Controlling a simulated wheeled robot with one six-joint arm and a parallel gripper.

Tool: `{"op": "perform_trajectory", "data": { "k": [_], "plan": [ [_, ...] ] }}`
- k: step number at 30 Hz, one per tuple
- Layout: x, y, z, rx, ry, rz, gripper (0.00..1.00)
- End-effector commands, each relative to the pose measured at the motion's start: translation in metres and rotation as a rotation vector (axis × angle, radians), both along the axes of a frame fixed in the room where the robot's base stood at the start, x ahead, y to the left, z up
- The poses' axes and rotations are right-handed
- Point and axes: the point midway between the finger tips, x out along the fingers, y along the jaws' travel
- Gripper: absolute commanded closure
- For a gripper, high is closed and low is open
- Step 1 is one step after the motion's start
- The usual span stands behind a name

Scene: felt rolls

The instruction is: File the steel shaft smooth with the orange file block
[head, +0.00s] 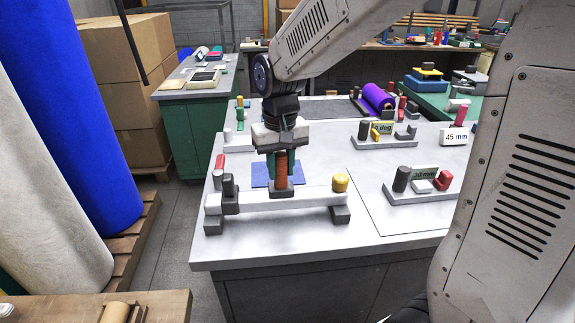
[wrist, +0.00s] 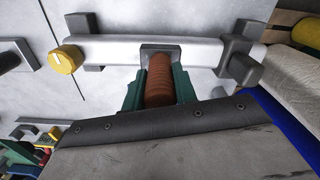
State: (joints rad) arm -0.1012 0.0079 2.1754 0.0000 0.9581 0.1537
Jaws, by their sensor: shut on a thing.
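The steel shaft (head: 315,198) is a pale bar lying across dark supports at the front of the grey bench. It also crosses the top of the wrist view (wrist: 205,48). The orange file block (head: 281,165) has a ribbed, rounded orange grip and a dark foot. My gripper (head: 281,172) is shut on its grip, with green fingers at both sides, also seen in the wrist view (wrist: 159,90). The file block (wrist: 159,80) stands upright, its foot at the shaft near mid-length. I cannot tell whether the foot presses on the shaft.
A yellow knob (head: 341,182) sits at the shaft's right end and a dark clamp (head: 229,190) at its left. A blue mat (head: 262,174) lies behind. Small fixtures (head: 418,187) stand to the right. Large blue and white rolls (head: 92,105) stand at far left. The bench's front strip is clear.

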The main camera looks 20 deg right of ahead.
Motion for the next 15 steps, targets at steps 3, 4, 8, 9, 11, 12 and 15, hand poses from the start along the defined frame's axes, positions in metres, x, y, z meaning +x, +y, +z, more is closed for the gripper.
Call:
{"op": "perform_trajectory", "data": {
  "k": [3, 4, 8, 9, 11, 12, 15],
  "plan": [
    [0.003, 0.008, 0.0, 0.0, 0.0, 0.001, 0.98],
    [0.003, 0.01, -0.001, 0.0, 0.0, 0.002, 0.98],
    [0.006, 0.018, -0.002, 0.0, 0.001, 0.001, 0.98],
    [0.006, 0.019, -0.002, 0.0, 0.001, 0.0, 0.98],
    [0.006, 0.02, -0.002, 0.0, 0.001, 0.0, 0.98],
    [0.006, 0.02, -0.002, 0.0, 0.001, -0.001, 0.98],
    [0.006, 0.02, -0.002, 0.001, 0.001, -0.001, 0.98]
  ]
}}
